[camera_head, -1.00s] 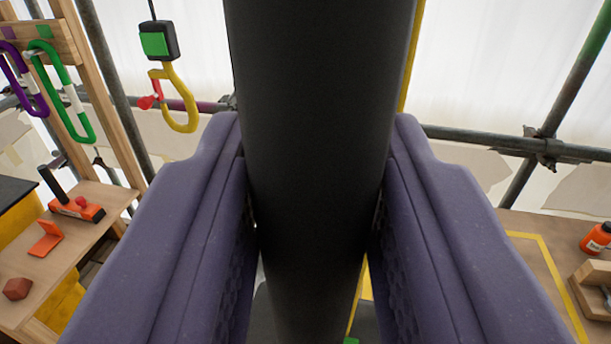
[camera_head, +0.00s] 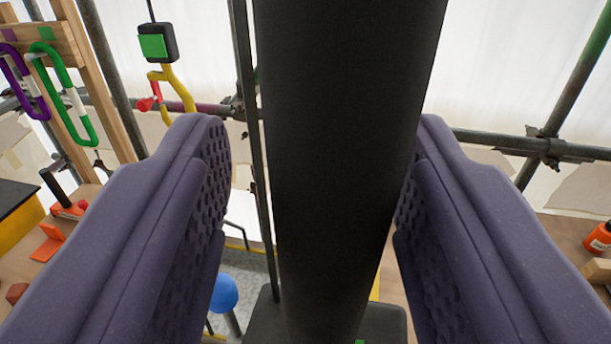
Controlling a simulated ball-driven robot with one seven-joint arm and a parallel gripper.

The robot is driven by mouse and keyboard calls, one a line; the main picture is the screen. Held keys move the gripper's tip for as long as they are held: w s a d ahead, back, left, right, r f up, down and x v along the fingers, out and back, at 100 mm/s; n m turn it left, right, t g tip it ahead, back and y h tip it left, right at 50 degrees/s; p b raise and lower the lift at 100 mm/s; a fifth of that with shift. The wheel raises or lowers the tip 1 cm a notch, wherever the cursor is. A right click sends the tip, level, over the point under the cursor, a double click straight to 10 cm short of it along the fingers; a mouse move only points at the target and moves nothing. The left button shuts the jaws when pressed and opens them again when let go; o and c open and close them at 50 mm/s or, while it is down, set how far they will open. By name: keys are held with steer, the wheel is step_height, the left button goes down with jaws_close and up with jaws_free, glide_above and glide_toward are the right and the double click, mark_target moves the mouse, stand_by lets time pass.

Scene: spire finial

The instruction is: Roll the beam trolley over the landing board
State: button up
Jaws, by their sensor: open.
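A thick black bar (camera_head: 345,150) runs top to bottom between the jaws of my gripper (camera_head: 320,135). The purple jaws are open, with a clear gap at the left of the bar. The right jaw is very close to the bar; I cannot tell whether they touch. A yellow hook (camera_head: 181,88) with a red latch (camera_head: 147,103) hangs at upper left under a black block (camera_head: 158,43) with a green face. The left jaw hides the hook's lower part. The beam trolley itself is not clearly shown. A tan board (camera_head: 565,235) at right may be the landing board.
Purple (camera_head: 22,85) and green (camera_head: 63,95) carabiners hang on a wooden rack at left. Small orange items (camera_head: 48,242) lie on a shelf below. Scaffold tubes (camera_head: 490,140) cross behind. A blue ball (camera_head: 223,292) shows low between the jaws. An orange bottle (camera_head: 599,238) stands far right.

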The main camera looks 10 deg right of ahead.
steer(key=s+a+b, duration=0.1)
steer(key=s, duration=0.6)
steer(key=shift+s, duration=0.4)
